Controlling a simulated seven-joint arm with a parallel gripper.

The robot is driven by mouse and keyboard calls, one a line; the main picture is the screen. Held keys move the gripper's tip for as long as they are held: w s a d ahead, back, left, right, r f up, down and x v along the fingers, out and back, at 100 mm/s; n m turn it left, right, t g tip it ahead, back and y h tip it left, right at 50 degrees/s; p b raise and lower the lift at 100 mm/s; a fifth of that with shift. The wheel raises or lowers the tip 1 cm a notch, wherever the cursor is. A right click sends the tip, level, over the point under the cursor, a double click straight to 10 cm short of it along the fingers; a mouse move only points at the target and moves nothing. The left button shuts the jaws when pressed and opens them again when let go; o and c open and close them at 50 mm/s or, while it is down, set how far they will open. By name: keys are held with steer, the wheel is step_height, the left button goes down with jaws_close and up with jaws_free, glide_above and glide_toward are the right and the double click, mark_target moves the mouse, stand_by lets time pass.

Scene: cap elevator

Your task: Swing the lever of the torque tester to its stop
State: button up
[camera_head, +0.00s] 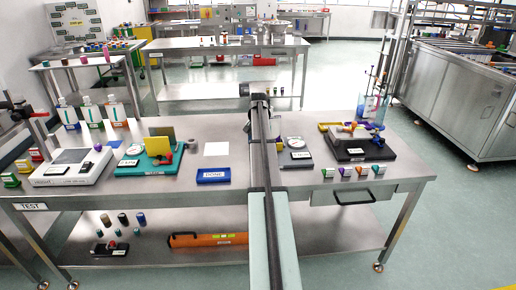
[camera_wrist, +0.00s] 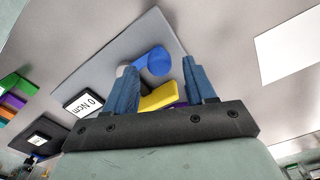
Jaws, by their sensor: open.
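In the wrist view a grey plate (camera_wrist: 125,48) bears a blue lever-like part (camera_wrist: 155,62) with a rounded end. A display (camera_wrist: 83,104) reading "0 Ncm" is beside it. My gripper (camera_wrist: 190,72) is open, with its two blue fingers apart in front of the plate. A yellow piece (camera_wrist: 160,97) shows between the fingers, with some purple below it. I cannot tell whether a finger touches anything. In the head view my arm hides the gripper.
In the head view a pale device (camera_head: 55,177) and a teal-based device (camera_head: 135,170) stand at left. A white sheet (camera_head: 216,148) and a blue tray (camera_head: 214,175) lie left of my arm. Several small bins (camera_head: 360,172) line the right front edge.

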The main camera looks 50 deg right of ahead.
step_height(320, 180, up, 12)
stand_by(0.4)
stand_by(0.5)
